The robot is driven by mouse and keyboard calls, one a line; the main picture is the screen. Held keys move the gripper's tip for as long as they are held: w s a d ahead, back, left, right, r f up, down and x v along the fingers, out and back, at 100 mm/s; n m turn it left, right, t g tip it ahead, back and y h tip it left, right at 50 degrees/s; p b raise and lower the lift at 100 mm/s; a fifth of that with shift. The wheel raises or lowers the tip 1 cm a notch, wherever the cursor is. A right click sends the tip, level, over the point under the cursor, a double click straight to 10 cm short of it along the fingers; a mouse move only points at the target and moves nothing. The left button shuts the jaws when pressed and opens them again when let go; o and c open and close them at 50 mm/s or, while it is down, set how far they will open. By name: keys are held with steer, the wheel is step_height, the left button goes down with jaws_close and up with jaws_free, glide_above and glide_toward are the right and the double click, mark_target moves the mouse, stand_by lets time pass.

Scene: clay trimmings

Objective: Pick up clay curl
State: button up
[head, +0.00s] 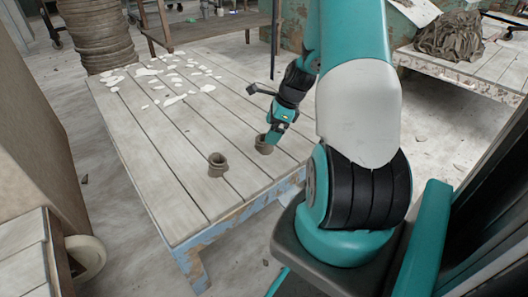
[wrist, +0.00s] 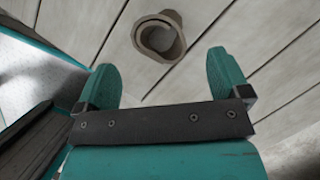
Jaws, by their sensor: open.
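Two brown-grey clay curls stand on the plank table (head: 165,205). One curl (head: 217,168) stands nearer the table's front edge, clear of my gripper. The other curl (head: 262,148) is right at my gripper (head: 271,136), which partly covers it in the head view. In the wrist view one rolled clay curl (wrist: 177,46) lies ahead, just beyond the two teal fingertips. My gripper in the wrist view (wrist: 162,66) is open and empty, its fingers spread wider than the curl. I cannot tell from the head view whether a finger touches the curl.
Many flat white scraps (head: 178,88) are scattered over the far left of the table. A stack of round coils (head: 97,35) stands behind it. A second table with a dark crumpled cloth (head: 452,36) is at the right. The table's middle planks are clear.

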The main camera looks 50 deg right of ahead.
mark_target(264, 144)
steer(key=shift+b+x, duration=2.35)
steer(key=shift+x, duration=0.75)
steer(key=shift+r, duration=0.1)
steer(key=c, duration=1)
steer(key=shift+r, duration=0.15)
steer(key=shift+c, duration=0.2)
